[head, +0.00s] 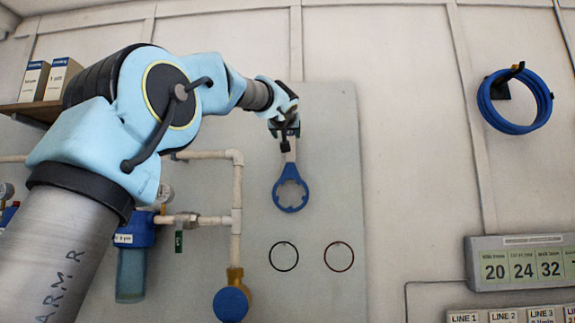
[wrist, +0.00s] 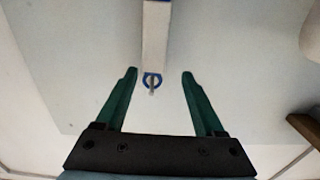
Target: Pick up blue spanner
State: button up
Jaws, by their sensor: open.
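The blue spanner (head: 291,196) hangs on the pale wall board in the head view, its toothed blue ring at the bottom and its pale handle running up behind my gripper (head: 286,128). In the wrist view the pale handle (wrist: 155,35) comes down from the top edge and ends in a small blue loop around a peg. My gripper (wrist: 160,73) is open, its two green fingers on either side of the loop end with gaps on both sides. I cannot tell how far the fingertips are from the board.
Two thin rings, one black (head: 284,257) and one red (head: 339,257), hang below the spanner. White pipes (head: 237,195) and a blue-capped filter housing (head: 133,255) stand to the left. A blue hose coil (head: 515,102) hangs at right. The board around the spanner is clear.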

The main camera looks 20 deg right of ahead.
jog(key=shift+p+x, duration=0.45)
jog(key=shift+x, duration=0.8)
jog(key=shift+c, duration=0.4)
jog(key=c, duration=1)
jog(key=shift+r, duration=0.1)
grip_shut()
jog(key=shift+a, duration=0.15)
